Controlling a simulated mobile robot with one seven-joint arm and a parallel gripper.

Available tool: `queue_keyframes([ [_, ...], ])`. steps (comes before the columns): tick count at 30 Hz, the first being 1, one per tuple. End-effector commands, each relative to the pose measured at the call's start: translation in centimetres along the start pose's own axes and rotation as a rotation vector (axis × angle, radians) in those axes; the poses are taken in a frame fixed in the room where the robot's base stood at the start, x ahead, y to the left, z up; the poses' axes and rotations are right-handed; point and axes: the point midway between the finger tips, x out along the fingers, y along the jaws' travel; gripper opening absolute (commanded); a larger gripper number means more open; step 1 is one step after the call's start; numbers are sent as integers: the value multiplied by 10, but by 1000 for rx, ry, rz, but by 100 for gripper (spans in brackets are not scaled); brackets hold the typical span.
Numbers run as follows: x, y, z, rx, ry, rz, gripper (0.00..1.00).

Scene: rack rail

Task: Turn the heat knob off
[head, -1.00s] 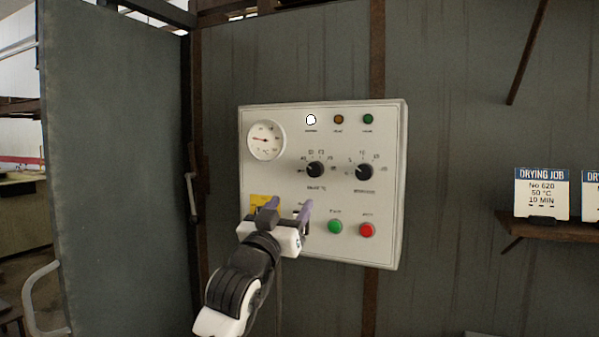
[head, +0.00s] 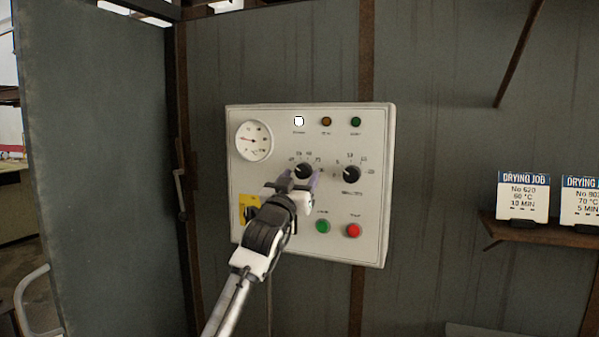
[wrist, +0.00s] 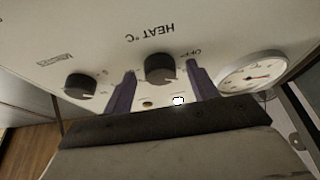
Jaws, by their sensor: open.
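The heat knob (head: 304,170) is a black round dial on the white control panel (head: 290,120), left of a second similar knob. In the wrist view, which shows the panel upside down, the heat knob (wrist: 160,68) lies between my two purple fingers, with "HEAT °C" and "OFF" printed near it. A light mark shows on its lower left edge there. My gripper (head: 299,183) is open, its fingers on either side of the knob. Whether they touch it I cannot tell. In the head view my gripper partly covers the knob's lower side.
A second knob (head: 345,174) is close on the right. A green button (head: 323,226) and a red button (head: 353,230) sit below. A dial gauge (head: 254,140) is at the upper left, with several lamps along the top. A shelf (head: 540,232) with job cards is on the right.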

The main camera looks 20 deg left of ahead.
Motion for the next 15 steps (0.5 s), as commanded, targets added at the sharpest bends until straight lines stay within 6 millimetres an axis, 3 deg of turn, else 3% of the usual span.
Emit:
queue_keyframes([
  [10, 4, 0, 0, 1, 2, 0, 58],
  [15, 4, 0, 0, 1, 1, 0, 36],
])
